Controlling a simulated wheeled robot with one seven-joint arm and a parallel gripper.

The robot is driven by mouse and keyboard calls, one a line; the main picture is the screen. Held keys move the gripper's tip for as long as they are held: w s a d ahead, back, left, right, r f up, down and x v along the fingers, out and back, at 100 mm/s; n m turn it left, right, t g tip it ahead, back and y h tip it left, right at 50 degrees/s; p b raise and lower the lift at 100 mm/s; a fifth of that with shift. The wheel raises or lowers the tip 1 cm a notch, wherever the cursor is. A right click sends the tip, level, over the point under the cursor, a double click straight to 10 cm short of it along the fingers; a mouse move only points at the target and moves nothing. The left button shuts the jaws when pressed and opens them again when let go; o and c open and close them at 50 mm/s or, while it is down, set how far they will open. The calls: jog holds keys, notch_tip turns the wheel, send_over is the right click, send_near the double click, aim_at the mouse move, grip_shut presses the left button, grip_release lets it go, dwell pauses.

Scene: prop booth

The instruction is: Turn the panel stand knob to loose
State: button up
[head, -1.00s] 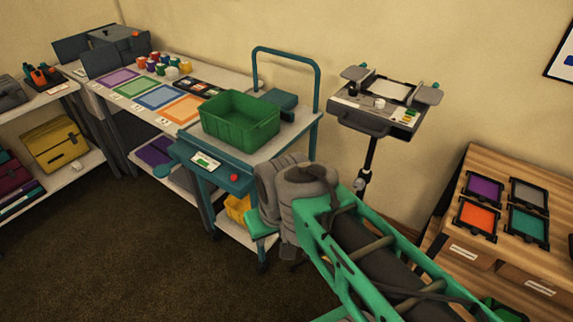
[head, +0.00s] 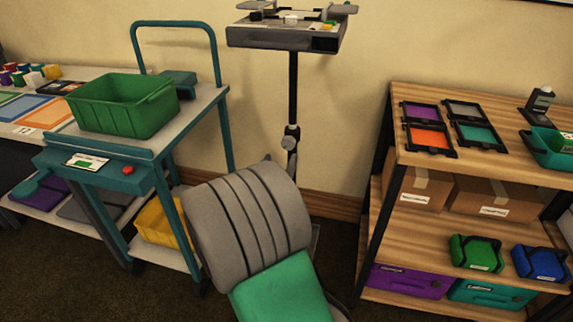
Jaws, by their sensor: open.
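The panel stand (head: 293,95) is upright against the wall, a dark pole with a grey panel head (head: 285,36) on top. A grey knob (head: 290,138) sits on the pole about midway down; its setting cannot be read from here. My arm, a large ribbed grey joint and a green link, rises in front of the stand and hides the pole's lower part and most of its base. My gripper is out of view, so its place relative to the knob does not show.
A teal cart with a green bin (head: 123,104) stands left of the stand. A wooden shelf (head: 490,165) with coloured frames, boxes and cases stands at right. Some floor shows between my arm and the shelf. The wall is close behind the stand.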

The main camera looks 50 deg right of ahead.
aim_at(287, 145)
jog(key=p+x, duration=0.1)
jog(key=x, duration=0.6)
jog(key=shift+w+d+r, duration=0.1)
jog(key=shift+d+r, duration=0.05)
jog(key=shift+d, duration=0.1)
jog(key=shift+c, duration=0.3)
